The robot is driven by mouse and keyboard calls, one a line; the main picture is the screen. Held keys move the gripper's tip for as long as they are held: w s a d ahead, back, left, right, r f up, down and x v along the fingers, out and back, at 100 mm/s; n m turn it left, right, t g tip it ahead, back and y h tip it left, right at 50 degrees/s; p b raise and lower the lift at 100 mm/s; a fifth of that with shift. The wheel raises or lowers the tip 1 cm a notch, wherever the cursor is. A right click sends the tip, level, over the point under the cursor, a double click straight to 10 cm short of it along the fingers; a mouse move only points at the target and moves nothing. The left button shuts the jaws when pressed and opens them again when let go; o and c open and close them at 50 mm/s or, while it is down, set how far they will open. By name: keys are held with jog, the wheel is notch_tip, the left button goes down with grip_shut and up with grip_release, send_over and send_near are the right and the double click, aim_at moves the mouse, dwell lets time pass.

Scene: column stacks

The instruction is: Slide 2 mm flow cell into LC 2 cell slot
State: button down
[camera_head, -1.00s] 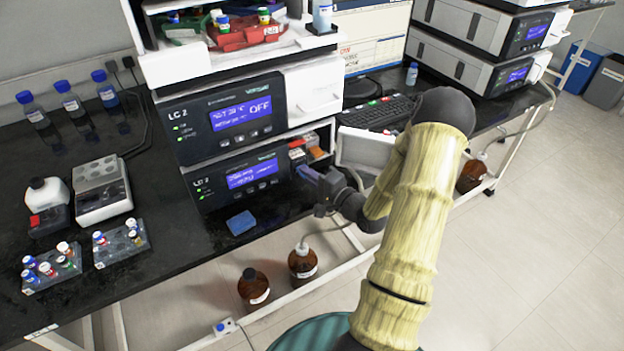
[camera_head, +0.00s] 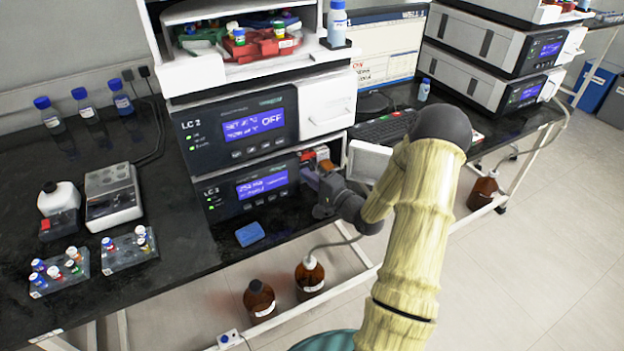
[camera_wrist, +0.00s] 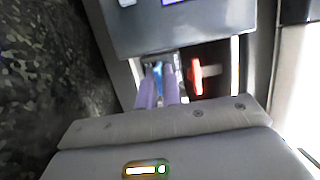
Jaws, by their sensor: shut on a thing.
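The lower LC 2 module (camera_head: 238,188) has its right-hand compartment open, with its white door swung out to the right. My gripper (camera_wrist: 158,84) reaches into this opening, its two purplish fingers close together. It also shows at the opening in the head view (camera_head: 312,178). It is shut on a small piece, taken to be the flow cell (camera_wrist: 158,68), of which a grey top and a blue part show between the fingers. The fingers point at the left part of the opening. The cell slot is hidden behind the held piece, and I cannot tell whether the cell is inside it.
A red and white part (camera_wrist: 196,76) sits inside the compartment, just right of my fingers. A blue block (camera_head: 250,234) lies on the black bench below the module. Brown bottles (camera_head: 310,275) stand under the bench edge.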

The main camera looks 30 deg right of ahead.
jog(key=c, duration=1.5)
grip_release()
jog(key=shift+s, duration=0.15)
jog(key=v, duration=1.7)
